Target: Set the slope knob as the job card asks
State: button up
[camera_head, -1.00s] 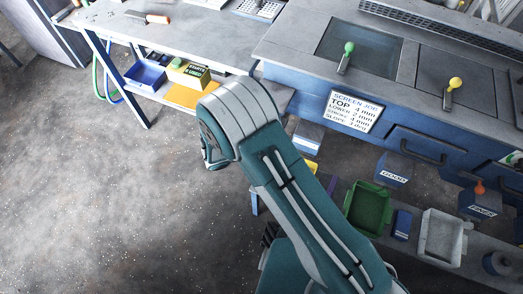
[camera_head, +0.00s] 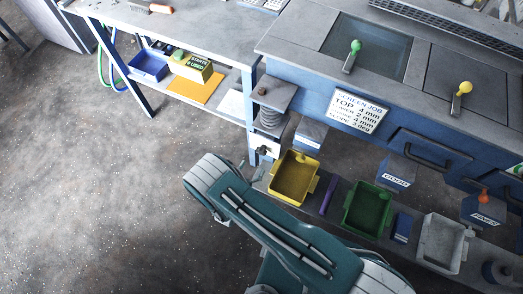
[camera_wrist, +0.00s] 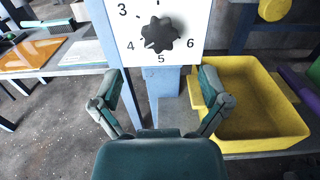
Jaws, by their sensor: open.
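The black lobed slope knob (camera_wrist: 160,35) sits on a white dial plate (camera_wrist: 186,12) with the numbers 3, 4, 5 and 6 in the wrist view. A pale mark on the knob seems to point near 4. In the head view the dial plate (camera_head: 264,143) is small, below a spring on the blue machine. The job card (camera_head: 357,112) reads top 4 mm, lower 2 mm, stroke 4 mm, slope 3 deg; its small print is blurred. My gripper (camera_wrist: 160,85) is open and empty, its fingers apart below the knob in the picture, not touching it.
A yellow bin (camera_wrist: 250,105) stands right of the dial, close to my right finger. A green bin (camera_head: 368,210) and a grey bin (camera_head: 442,243) stand farther right. A workbench (camera_head: 190,30) is at the left. The floor at left is clear.

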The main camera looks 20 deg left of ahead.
aim_at(260, 154)
jog(key=w, duration=0.7)
jog(key=shift+w+d, duration=0.15)
jog(key=shift+d, duration=0.1)
jog(key=c, duration=1.1)
